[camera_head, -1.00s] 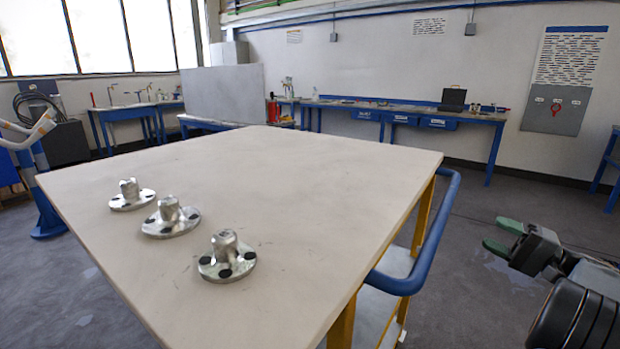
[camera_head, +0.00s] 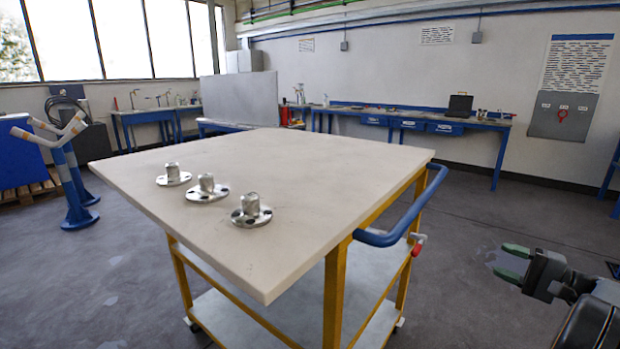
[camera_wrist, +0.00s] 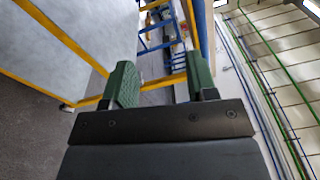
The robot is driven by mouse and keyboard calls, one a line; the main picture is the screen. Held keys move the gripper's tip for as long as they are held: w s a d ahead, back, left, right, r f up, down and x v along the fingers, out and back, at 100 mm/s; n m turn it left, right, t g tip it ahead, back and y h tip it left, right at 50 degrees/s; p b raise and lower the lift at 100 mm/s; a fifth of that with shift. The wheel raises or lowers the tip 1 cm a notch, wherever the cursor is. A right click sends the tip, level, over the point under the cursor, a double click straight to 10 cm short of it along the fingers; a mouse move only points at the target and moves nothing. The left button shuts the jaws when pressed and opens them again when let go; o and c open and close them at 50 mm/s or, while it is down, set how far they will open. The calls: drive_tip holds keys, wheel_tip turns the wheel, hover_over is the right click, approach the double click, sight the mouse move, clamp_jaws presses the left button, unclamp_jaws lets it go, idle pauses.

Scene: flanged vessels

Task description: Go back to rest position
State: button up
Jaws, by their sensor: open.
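My gripper (camera_head: 512,263) is at the lower right of the head view, to the right of the cart and apart from it. Its green fingers are open with nothing between them. The wrist view also shows the open green fingers (camera_wrist: 160,88), with a sideways view of the room behind them. Three metal flanged vessels stand upright in a row on the cart top: a left one (camera_head: 173,174), a middle one (camera_head: 207,188) and a right one (camera_head: 251,211).
The cart has a pale top (camera_head: 300,160), yellow legs and a blue handle (camera_head: 400,225) on my gripper's side. Blue workbenches (camera_head: 440,122) line the far wall. A blue stand (camera_head: 75,190) is at the left. The grey floor (camera_head: 460,260) between cart and gripper is clear.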

drive_tip(key=s+a+f+g+h+p, duration=0.2)
drive_tip(key=a+f+g+h+p, duration=0.15)
drive_tip(key=a, duration=0.25)
drive_tip(key=s+a+f+g+h+p, duration=0.2)
drive_tip(key=a+g+p, duration=0.1)
drive_tip(key=a+g, duration=0.3)
drive_tip(key=s+a+r+n+h+p, duration=0.3)
drive_tip(key=a+r+n+p, duration=0.3)
drive_tip(key=a, duration=0.4)
drive_tip(key=s+a+r+n+h+p, duration=0.3)
drive_tip(key=s+a+r+n+p, duration=0.2)
drive_tip(key=a+r+p, duration=0.4)
drive_tip(key=shift+s+a+r+n, duration=0.35)
drive_tip(key=shift+a+r+n, duration=0.05)
drive_tip(key=shift+a+r, duration=0.6)
drive_tip(key=shift+g+h, duration=0.25)
drive_tip(key=shift+h, duration=0.1)
